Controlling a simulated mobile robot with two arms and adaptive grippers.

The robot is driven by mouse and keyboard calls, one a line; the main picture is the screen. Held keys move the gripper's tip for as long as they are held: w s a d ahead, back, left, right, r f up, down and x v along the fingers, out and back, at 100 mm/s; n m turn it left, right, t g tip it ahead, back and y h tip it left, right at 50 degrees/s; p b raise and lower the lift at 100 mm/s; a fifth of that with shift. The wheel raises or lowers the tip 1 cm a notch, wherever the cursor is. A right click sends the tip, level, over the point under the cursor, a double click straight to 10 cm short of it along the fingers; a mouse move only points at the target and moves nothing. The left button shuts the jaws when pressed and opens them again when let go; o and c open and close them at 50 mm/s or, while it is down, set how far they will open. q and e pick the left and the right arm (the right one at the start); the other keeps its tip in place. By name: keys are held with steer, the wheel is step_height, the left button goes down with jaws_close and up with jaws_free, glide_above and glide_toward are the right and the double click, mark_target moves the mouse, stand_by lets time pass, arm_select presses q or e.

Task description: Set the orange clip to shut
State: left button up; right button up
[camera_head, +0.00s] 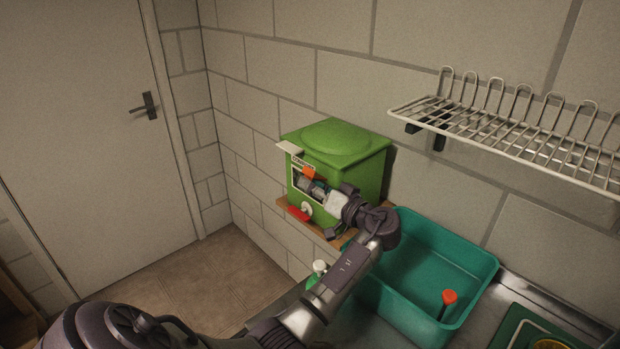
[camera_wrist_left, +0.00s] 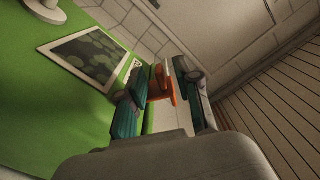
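The orange clip (camera_head: 308,173) sits at the upper front of the green box (camera_head: 364,176). In the left wrist view the clip (camera_wrist_left: 161,83) lies between the two fingertips, with a pale strip behind it. My left gripper (camera_head: 314,188) is at the box front, just below and right of the clip in the head view. In the wrist view its teal-padded fingers (camera_wrist_left: 160,92) stand apart on either side of the clip. I cannot tell whether both pads touch it. My right gripper is not in view.
The box has a window panel (camera_wrist_left: 88,58), a red part (camera_head: 298,214) and a white knob (camera_head: 307,208). It stands on a wooden shelf (camera_head: 285,206). A teal basin (camera_head: 476,275) holds a red-topped item (camera_head: 449,297). A wire rack (camera_head: 500,130) hangs at upper right.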

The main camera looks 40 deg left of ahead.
arm_select(q)
steer(key=shift+a, duration=0.55)
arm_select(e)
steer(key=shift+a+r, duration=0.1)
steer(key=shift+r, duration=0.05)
arm_select(q)
steer(key=shift+d, duration=0.1)
jaws_close()
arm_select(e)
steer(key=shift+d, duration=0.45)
